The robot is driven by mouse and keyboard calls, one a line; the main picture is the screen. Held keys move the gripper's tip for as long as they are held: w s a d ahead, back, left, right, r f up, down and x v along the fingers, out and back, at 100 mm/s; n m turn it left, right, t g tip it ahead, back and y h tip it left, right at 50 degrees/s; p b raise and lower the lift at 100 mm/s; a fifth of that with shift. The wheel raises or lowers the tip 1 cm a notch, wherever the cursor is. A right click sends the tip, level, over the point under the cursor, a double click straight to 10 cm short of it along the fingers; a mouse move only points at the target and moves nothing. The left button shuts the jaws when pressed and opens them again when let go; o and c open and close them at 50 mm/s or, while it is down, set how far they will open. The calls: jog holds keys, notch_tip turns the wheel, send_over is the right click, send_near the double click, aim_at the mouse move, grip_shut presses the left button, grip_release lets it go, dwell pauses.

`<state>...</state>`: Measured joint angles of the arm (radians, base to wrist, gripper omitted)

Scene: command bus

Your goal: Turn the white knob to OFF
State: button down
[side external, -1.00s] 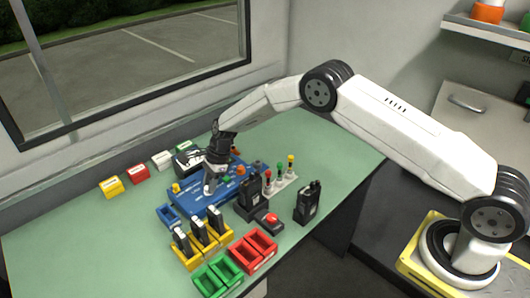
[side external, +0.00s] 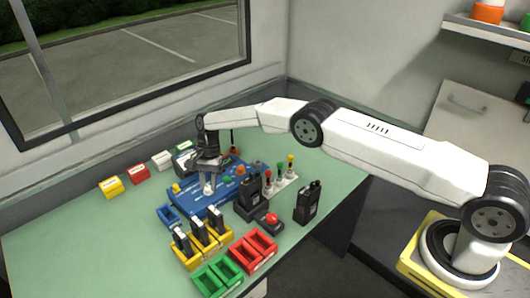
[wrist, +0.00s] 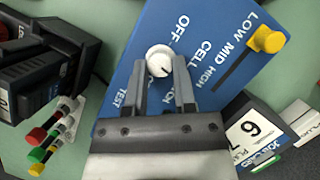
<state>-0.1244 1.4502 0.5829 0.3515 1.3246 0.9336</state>
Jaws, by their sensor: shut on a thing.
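The white knob (wrist: 160,61) is on the blue panel (wrist: 142,38) in the wrist view, between my fingertips. A dark mark on its face points toward the lower right, away from the OFF label (wrist: 182,27) at its upper right. CELL and TEST labels also surround it; another label is partly hidden by my right finger. My gripper (wrist: 161,68) is shut on the knob, one finger at each side.
A yellow slider (wrist: 267,40) sits by LOW, MID and HIGH. Black radios (side external: 249,195), a red button (side external: 271,219), coloured levers (side external: 280,176) and red trays (side external: 253,251) stand close by. Yellow holders (side external: 203,240) are in front.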

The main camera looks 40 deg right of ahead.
aim_at(208, 186)
jog(key=shift+n+g+h, duration=0.3)
jog(key=shift+n+h, duration=0.1)
jog(key=shift+n, duration=0.8)
dwell(0.4)
jog(key=shift+c, duration=2.2)
grip_release()
jog(key=shift+r, duration=0.25)
jog(key=shift+r, duration=1.35)
jog(key=s+d+r, duration=0.2)
jog(key=s+r, duration=0.7)
jog(key=s, duration=0.4)
jog(key=shift+s+d+r, duration=0.3)
jog(key=shift+s+r, duration=0.05)
